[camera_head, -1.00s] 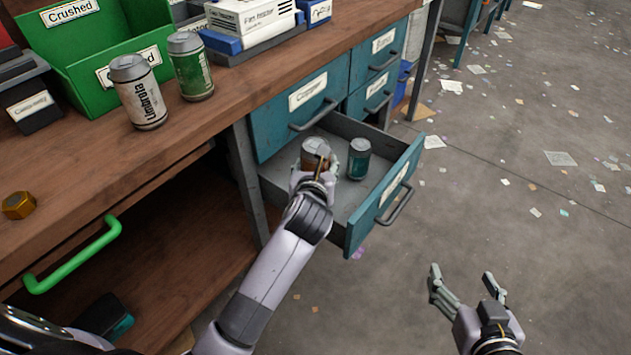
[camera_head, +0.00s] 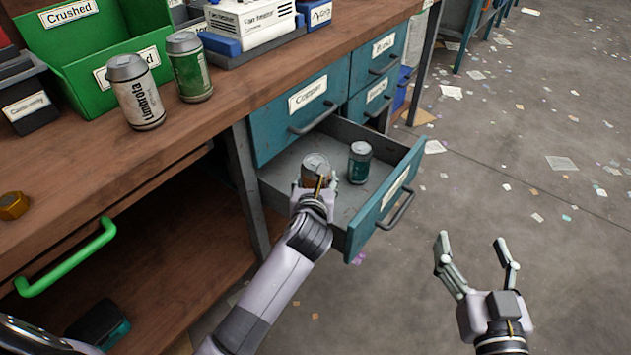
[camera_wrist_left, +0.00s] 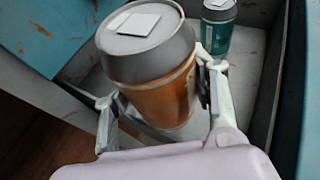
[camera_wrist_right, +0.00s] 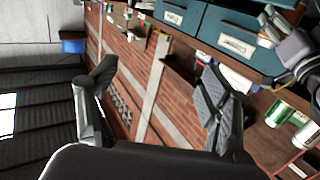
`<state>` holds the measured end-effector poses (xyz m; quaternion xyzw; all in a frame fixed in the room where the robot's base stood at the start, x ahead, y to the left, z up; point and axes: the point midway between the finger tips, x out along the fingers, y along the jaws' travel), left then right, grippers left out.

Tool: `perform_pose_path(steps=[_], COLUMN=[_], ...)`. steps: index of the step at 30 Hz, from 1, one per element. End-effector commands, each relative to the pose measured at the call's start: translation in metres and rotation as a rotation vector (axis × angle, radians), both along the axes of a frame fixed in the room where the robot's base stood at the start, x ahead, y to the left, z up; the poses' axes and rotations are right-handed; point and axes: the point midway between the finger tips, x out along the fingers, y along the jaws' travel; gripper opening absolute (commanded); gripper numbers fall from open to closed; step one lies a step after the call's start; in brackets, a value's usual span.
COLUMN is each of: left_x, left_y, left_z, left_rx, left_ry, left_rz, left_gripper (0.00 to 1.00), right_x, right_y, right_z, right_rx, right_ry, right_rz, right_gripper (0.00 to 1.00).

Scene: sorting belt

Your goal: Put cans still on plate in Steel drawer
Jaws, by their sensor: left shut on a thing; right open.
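An orange-brown can with a grey top (camera_wrist_left: 160,85) is held between the fingers of my left gripper (camera_head: 312,188). It is inside the open teal drawer (camera_head: 385,200), near its left side; I cannot tell whether it touches the drawer floor. A teal can (camera_head: 360,162) stands upright in the same drawer, just right of it. The drawer's own front label is not readable from here. A white can (camera_head: 137,95) and a green can (camera_head: 190,70) stand upright on the wooden bench. No plate is clearly seen. My right gripper (camera_head: 476,258) is open and empty over the floor.
A green bin labelled "Crushed" (camera_head: 90,48) and a dark box (camera_head: 28,100) stand at the bench's back left. A closed drawer (camera_head: 300,105) sits above the open one. A green handle (camera_head: 70,262) juts from the bench front.

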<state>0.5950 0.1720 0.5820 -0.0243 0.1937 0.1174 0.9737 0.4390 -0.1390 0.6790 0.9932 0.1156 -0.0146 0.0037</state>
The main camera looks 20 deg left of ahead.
Motion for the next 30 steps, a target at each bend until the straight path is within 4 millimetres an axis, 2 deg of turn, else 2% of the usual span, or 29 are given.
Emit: perform_pose_path(steps=[5,6,15,26,30], left_x=[0.000,0.000,0.000,0.000,-0.006], left_y=[0.000,0.000,0.000,0.000,-0.002], left_z=[-0.006,-0.007,-0.006,-0.002,0.006], left_rx=[0.000,0.000,0.000,0.000,-0.002], left_ry=[0.000,0.000,0.000,-0.001,0.001], left_rz=[0.000,0.000,0.000,0.000,-0.001], left_gripper=[0.31,0.53,0.72,0.72,0.72], right_x=[0.001,0.001,0.001,0.001,-0.002], right_y=[0.001,0.001,0.002,0.001,-0.003], right_z=[0.005,0.007,0.007,0.007,-0.012], right_rx=[0.008,0.009,0.009,0.008,-0.016], right_ry=[-0.029,-0.035,-0.034,-0.028,0.062], right_rz=[0.002,0.002,0.003,0.003,-0.004], right_gripper=[0.72,0.72,0.72,0.72,0.72])
